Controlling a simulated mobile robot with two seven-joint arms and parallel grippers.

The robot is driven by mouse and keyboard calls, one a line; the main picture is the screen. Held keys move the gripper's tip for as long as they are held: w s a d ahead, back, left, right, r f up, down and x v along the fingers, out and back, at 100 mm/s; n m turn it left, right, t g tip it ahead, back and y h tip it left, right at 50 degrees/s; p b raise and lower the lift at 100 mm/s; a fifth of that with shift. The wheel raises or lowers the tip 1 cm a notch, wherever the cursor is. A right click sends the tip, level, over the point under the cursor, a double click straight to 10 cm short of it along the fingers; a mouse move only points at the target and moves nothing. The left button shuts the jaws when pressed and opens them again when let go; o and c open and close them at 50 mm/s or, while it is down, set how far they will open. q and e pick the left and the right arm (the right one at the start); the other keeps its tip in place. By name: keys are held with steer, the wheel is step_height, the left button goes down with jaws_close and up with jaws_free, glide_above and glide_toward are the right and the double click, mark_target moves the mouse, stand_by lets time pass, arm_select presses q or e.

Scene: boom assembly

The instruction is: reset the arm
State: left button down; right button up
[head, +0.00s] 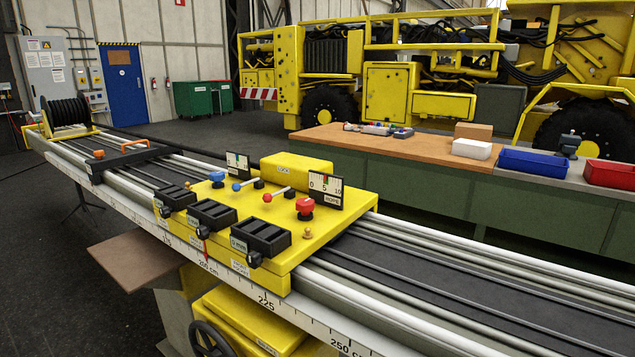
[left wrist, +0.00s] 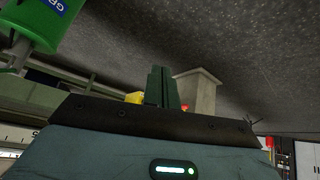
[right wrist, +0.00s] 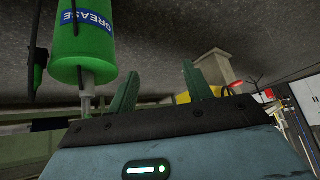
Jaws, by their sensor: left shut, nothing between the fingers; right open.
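My left gripper (left wrist: 162,86) shows in the left wrist view, its green fingers shut together with nothing between them. My right gripper (right wrist: 160,84) shows in the right wrist view, its two green fingers spread apart and empty. Neither gripper nor arm shows in the head view. A green cylinder labelled GREASE (right wrist: 85,48) is left of the right gripper's fingers, apart from them. A similar green cylinder (left wrist: 42,22) is at the upper left in the left wrist view. The long boom (head: 420,275) carries a yellow carriage (head: 330,222) with levers, knobs and gauges.
A cable reel (head: 66,112) and an orange handle (head: 122,147) are at the boom's far end. Behind stands a workbench (head: 400,145) with a blue bin (head: 533,163), a red bin (head: 610,174) and boxes. A brown board (head: 135,258) juts out below the boom. Open floor lies at the left.

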arm_select(q)
steer(key=w+r+t+p, duration=0.2)
steer(key=w+r+p, duration=0.3)
steer(key=r, duration=0.5)
steer(key=shift+w+a+p, duration=0.2)
steer(key=shift+a+p, duration=0.05)
steer(key=shift+p, duration=0.85)
arm_select(e)
steer(key=w+r+t, duration=0.1)
steer(key=w+r, duration=0.3)
steer(key=r, duration=0.5)
steer(key=shift+w+d+r+t, duration=0.2)
steer(key=shift+w+d+t, duration=0.1)
steer(key=shift+w+d, duration=0.1)
steer(key=shift+w+a+r, duration=0.1)
steer(key=shift+a+r, duration=0.05)
arm_select(q)
steer(key=c, duration=2.2)
jaws_free()
